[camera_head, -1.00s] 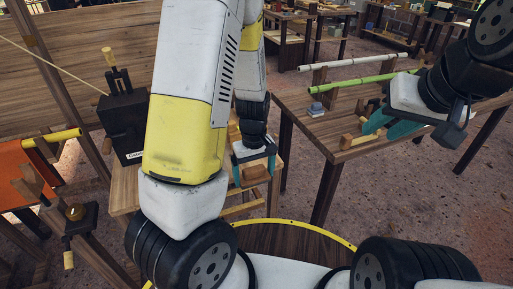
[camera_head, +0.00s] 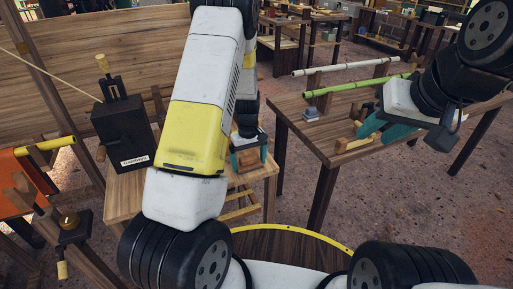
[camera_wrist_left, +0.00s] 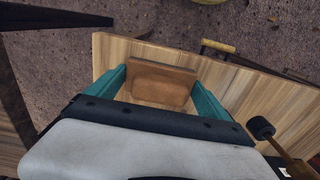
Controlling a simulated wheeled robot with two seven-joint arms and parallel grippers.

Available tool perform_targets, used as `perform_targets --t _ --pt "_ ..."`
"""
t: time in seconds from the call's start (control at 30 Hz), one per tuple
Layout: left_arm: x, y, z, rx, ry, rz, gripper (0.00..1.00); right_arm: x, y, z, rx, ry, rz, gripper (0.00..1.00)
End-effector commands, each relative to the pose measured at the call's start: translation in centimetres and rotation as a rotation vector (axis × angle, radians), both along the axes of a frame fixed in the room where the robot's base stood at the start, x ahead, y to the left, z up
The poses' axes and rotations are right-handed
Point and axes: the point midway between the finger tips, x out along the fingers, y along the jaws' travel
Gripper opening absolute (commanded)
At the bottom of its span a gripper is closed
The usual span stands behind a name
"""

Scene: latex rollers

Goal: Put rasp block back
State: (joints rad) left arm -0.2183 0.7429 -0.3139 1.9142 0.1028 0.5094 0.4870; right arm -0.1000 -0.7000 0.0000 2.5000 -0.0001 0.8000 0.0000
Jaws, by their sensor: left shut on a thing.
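The rasp block (camera_wrist_left: 160,88) is a brown wooden piece with a raised back edge. It sits between the two teal fingers of my left gripper (camera_wrist_left: 160,93), which is shut on it. In the head view, my left gripper (camera_head: 249,158) points down at the small wooden table, with the block (camera_head: 247,167) partly hidden behind its fingers. The block is over or on the tabletop (camera_wrist_left: 240,95); I cannot tell whether it touches. My right gripper (camera_head: 382,128) is above the right-hand table, its teal fingers apart, with nothing seen between them.
A dark box with a wooden handle (camera_head: 122,130) stands on the left of the small table. The right-hand table (camera_head: 325,125) holds a white pole (camera_head: 345,66), a green pole (camera_head: 350,85), a grey-blue block (camera_head: 311,113) and wooden pieces (camera_head: 352,145). A gap separates the tables.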

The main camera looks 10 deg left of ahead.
Motion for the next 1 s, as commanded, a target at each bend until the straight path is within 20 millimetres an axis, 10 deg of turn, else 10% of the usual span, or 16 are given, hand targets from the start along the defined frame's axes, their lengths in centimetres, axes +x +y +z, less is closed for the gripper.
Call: perform_targets --t 0.33,0.37,0.4,0.73,1.0 --pt "0.1 0.0 -0.4 0.000 -0.002 0.001 0.40 0.0 0.0 0.0 0.000 0.000 0.000 0.36" --pt "0.0 0.0 -0.4 0.000 -0.002 0.001 0.97 0.0 0.0 0.0 0.000 0.000 0.000 0.36" --pt "0.0 0.0 -0.3 0.000 -0.002 0.001 1.00 0.0 0.0 0.0 0.000 0.000 0.000 0.36" --pt "0.1 0.0 0.4 0.000 -0.004 0.000 1.00 0.0 0.0 0.0 0.000 0.000 0.000 0.36" --pt "0.2 -0.1 5.6 -0.001 -0.008 0.000 1.00 0.0 0.0 0.0 0.000 0.000 0.000 0.36"
